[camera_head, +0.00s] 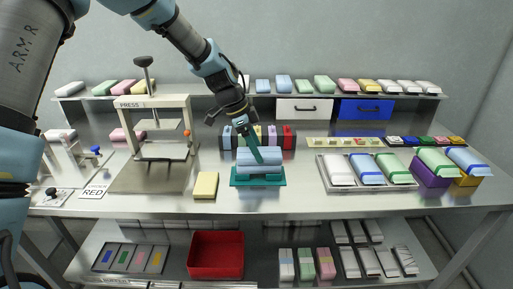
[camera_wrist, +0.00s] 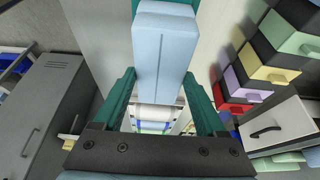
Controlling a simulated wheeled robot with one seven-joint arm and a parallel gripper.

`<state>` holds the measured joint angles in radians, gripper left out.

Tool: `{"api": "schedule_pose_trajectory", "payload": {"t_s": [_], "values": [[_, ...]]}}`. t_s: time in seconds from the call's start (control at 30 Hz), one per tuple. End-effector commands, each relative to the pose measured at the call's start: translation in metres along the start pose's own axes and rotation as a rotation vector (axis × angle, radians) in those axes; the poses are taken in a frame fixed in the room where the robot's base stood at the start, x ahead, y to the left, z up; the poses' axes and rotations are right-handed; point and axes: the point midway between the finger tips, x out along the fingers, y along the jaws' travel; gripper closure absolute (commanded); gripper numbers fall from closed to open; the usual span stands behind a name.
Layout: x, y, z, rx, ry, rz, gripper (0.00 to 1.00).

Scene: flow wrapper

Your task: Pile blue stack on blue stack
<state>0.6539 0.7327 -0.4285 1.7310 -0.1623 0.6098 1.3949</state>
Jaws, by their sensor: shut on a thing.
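My gripper (camera_head: 259,153) reaches down over the teal stand (camera_head: 236,181) at the middle of the bench. It is shut on a light blue stack (camera_head: 245,154). In the wrist view this blue stack (camera_wrist: 165,50) lies between the two teal fingers of my gripper (camera_wrist: 160,78). Another light blue piece shows just below it in the stand, partly hidden. I cannot tell whether the two touch. A further blue stack (camera_head: 366,166) lies in the grey tray to the right, and another (camera_head: 466,159) rests on the yellow bin.
A press (camera_head: 152,103) stands left of the stand, with a yellow block (camera_head: 206,185) between them. Behind the stand is a dark rack of coloured blocks (camera_head: 288,136). The tray (camera_head: 324,181) and purple bin (camera_head: 430,177) are to the right. The front bench edge is mostly clear.

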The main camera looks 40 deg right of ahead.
Motion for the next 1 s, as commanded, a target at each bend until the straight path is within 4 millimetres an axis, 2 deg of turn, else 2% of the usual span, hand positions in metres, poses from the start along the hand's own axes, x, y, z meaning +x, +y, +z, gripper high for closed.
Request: {"api": "schedule_pose_trajectory", "payload": {"t_s": [0.03,0.27,0.57,0.73,1.0], "values": [[0.0,0.0,0.0,0.0,0.0,0.0,0.25],[0.0,0.0,0.0,0.0,0.0,0.0,0.0],[-0.003,-0.001,0.0,0.0,0.0,-0.001,0.0],[-0.025,-0.001,0.001,0.0,0.0,-0.005,0.0],[-0.078,-0.001,0.001,-0.001,0.0,-0.005,0.0]]}}
